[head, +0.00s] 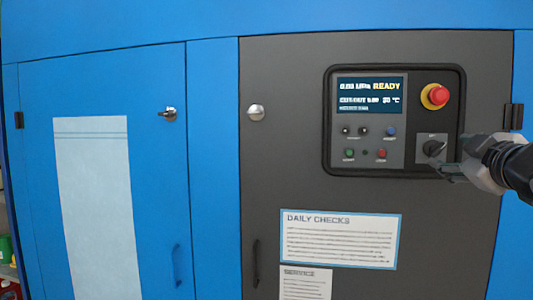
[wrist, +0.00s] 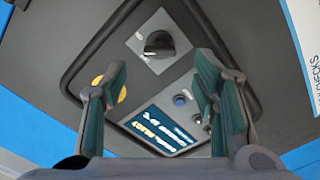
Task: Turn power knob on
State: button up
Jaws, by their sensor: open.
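The power knob (head: 433,148) is a black rotary knob on a grey square plate at the lower right of the control panel. It also shows in the wrist view (wrist: 159,44), beyond and above the gap between my fingers. My gripper (head: 450,171) is at the panel's lower right corner, just below and right of the knob in the head view. In the wrist view my gripper (wrist: 160,85) has its two fingers spread wide with nothing between them. The fingers appear apart from the knob. The knob's exact pointer direction is too small to tell.
The panel (head: 340,172) has a lit display (head: 370,94) reading READY, a red emergency button (head: 436,95) on yellow above the knob, and several small buttons. A daily checks sheet (head: 339,240) is below. Door handles (head: 178,268) stick out on the lower left.

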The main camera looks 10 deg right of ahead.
aim_at(440, 150)
jog(key=shift+b+x, duration=0.6)
jog(key=shift+x, duration=2.6)
jog(key=c, duration=1.2)
